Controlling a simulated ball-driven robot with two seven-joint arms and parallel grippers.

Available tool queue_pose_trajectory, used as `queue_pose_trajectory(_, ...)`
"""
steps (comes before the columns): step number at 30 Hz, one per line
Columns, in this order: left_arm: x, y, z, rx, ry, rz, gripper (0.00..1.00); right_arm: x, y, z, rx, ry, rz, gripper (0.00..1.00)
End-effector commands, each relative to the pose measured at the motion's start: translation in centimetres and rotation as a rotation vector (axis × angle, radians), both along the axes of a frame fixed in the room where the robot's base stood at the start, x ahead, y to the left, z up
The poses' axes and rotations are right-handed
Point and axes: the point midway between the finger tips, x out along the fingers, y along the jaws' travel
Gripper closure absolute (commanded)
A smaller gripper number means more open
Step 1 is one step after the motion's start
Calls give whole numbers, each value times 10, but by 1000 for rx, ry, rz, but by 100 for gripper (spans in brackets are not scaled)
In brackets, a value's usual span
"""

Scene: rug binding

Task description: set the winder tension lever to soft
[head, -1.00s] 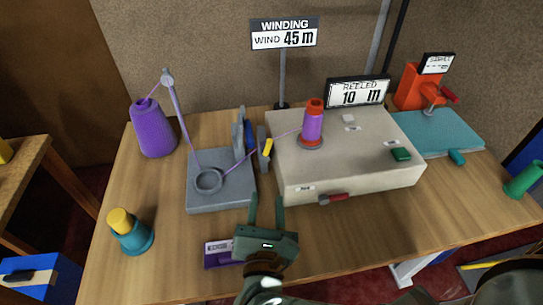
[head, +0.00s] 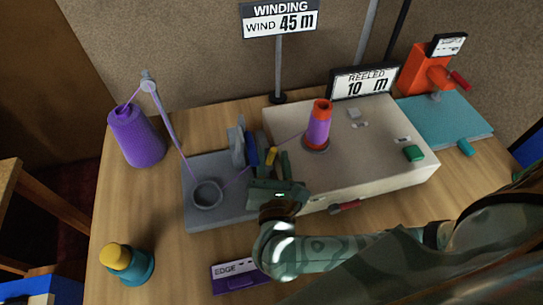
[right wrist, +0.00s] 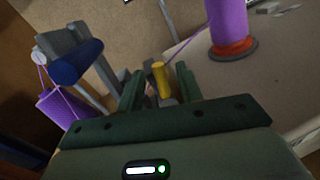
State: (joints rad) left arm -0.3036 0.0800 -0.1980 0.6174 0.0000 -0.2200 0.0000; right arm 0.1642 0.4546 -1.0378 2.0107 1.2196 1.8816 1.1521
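The beige winder (head: 375,150) stands on the table, with an orange-ended purple spool (head: 318,130) on top. A lever with a yellow tip (head: 272,156) stands by its left side, beside the grey thread stand (head: 195,215). My right gripper (head: 277,163) is open at this lever. In the right wrist view the yellow tip (right wrist: 161,80) shows between the two green fingers, with gaps on both sides; whether either touches is hard to tell. The lever's lower part and markings are hidden. My left gripper is not in view.
A purple yarn cone (head: 135,137) and a yellow-topped teal spool (head: 127,262) stand at left. A red handle (head: 345,208) juts from the winder's front. The sign (head: 279,20) reads 45 m and the counter (head: 362,82) 10 m. An EDGE box (head: 238,275) lies in front.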

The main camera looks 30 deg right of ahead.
Motion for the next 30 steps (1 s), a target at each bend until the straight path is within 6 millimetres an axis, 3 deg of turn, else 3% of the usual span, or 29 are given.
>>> queue_pose_trajectory(2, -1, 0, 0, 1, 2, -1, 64, 0, 0, 0, 0, 0, 0, 67)
queue_pose_trajectory(6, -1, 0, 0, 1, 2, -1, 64, 0, 0, 0, 0, 0, 0, 100)
queue_pose_trajectory(19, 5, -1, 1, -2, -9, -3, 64, 0, 3, 0, -57, 18, 0, 100)
queue_pose_trajectory(30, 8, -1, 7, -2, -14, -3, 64, 3, 17, -1, -323, 89, 0, 100)
